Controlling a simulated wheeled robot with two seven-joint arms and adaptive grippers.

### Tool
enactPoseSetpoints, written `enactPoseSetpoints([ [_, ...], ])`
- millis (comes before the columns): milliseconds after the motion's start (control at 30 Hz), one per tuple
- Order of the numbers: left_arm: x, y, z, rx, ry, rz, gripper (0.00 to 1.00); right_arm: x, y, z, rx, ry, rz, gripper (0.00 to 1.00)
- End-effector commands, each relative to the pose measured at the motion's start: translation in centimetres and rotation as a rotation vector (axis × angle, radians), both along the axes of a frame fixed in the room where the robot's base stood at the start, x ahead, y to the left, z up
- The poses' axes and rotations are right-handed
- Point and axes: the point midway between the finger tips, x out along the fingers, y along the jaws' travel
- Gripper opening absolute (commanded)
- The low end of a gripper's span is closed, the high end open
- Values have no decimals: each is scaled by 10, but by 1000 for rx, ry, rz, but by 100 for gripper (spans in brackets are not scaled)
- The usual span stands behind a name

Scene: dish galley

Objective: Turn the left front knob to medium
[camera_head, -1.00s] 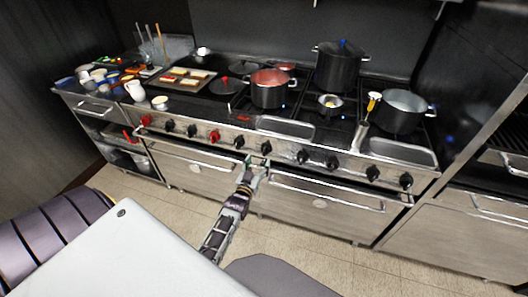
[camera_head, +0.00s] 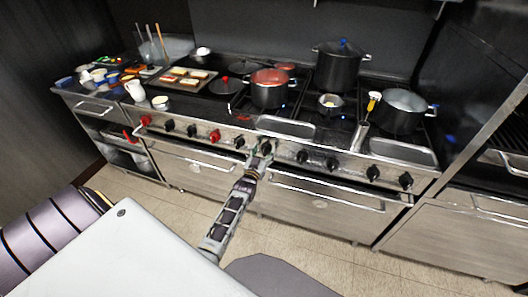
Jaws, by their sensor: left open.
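The stove's front panel (camera_head: 285,152) carries a row of knobs. Two are red: one at the far left (camera_head: 145,121) and one farther right (camera_head: 215,136). The others are black, including a knob (camera_head: 239,141) left of my gripper and a knob (camera_head: 265,146) directly at its tips. Which one is the left front knob is not marked. My left gripper (camera_head: 262,157) is open, just below and in front of that second black knob, and partly overlaps it in view. Whether it touches the knob I cannot tell. My right gripper is not in view.
Oven door handles (camera_head: 325,191) stick out below the knobs. A red pot (camera_head: 270,92), a dark tall pot (camera_head: 338,68) and a grey pot (camera_head: 399,110) stand on the stove. The floor (camera_head: 300,240) in front is clear.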

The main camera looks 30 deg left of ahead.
Motion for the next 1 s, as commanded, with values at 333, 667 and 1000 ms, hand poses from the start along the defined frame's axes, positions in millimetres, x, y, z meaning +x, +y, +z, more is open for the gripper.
enactPoseSetpoints([
  [333, 6, 2, 0, 0, 0, 0, 64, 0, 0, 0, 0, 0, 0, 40],
  [667, 6, 2, 0, 0, 0, 0, 41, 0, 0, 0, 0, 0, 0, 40],
  [1000, 6, 2, 0, -6, -1, 0, 20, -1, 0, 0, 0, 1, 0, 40],
])
